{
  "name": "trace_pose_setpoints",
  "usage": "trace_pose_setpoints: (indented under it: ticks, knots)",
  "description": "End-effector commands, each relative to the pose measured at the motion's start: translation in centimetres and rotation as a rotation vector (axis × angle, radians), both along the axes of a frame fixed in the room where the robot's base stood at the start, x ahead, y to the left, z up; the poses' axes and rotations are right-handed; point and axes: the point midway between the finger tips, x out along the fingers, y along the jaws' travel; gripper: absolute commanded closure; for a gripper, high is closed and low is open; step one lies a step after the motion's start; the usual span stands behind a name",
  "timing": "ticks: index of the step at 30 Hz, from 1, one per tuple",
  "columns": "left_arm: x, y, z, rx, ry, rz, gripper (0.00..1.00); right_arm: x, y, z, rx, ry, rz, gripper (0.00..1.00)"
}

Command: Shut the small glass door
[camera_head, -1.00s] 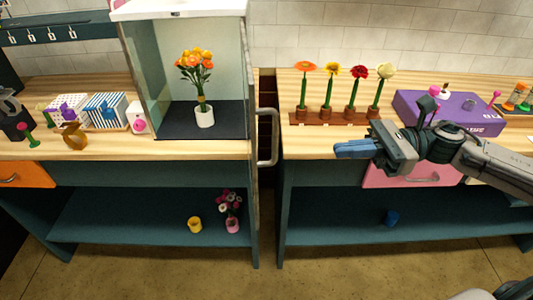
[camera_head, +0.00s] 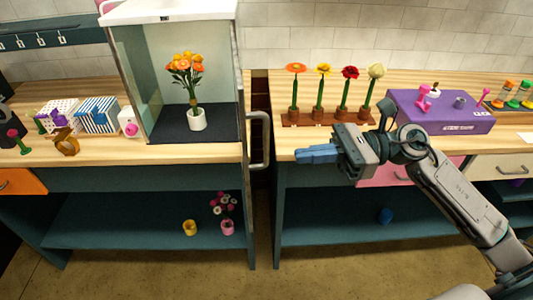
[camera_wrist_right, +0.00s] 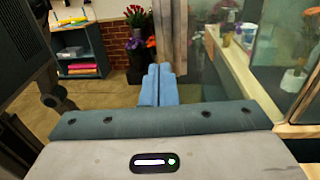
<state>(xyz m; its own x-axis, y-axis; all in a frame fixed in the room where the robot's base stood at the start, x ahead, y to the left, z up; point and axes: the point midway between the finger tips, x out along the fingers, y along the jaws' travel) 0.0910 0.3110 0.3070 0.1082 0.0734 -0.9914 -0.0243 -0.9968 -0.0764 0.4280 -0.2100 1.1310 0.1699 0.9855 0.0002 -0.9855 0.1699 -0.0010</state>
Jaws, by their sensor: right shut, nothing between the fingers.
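The small glass cabinet (camera_head: 172,10) stands on the left bench with its front open. Its glass door (camera_head: 243,110) shows nearly edge-on at the cabinet's right side, swung outward. The grey bar handle (camera_head: 259,140) sticks out on the door's right face. My right gripper (camera_head: 303,154) is shut and empty, its blue fingers pointing left toward the handle, with a visible gap to it. The shut fingers also show in the right wrist view (camera_wrist_right: 158,85), with a glass pane at right. My left gripper is not in view.
Inside the cabinet is a white vase (camera_head: 197,119) of orange flowers. A purple box (camera_head: 440,112) lies right. A narrow gap separates the benches.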

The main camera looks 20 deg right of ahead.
Motion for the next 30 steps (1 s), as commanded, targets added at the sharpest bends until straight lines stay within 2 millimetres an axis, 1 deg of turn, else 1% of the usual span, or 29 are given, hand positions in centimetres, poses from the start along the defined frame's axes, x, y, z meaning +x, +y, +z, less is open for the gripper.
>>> trace_pose_setpoints:
  ticks: [1,14,21,30]
  knots:
    - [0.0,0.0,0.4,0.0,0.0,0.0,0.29,0.1,0.4,0.3,0.007,-0.002,0.001,1.0]
    - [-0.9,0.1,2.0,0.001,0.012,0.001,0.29,0.7,4.0,0.4,0.006,-0.001,-0.001,1.0]
    - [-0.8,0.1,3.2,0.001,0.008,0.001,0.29,1.1,6.0,0.4,0.005,0.0,-0.001,1.0]
    - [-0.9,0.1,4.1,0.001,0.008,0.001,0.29,1.3,7.7,0.2,0.001,0.002,-0.001,1.0]
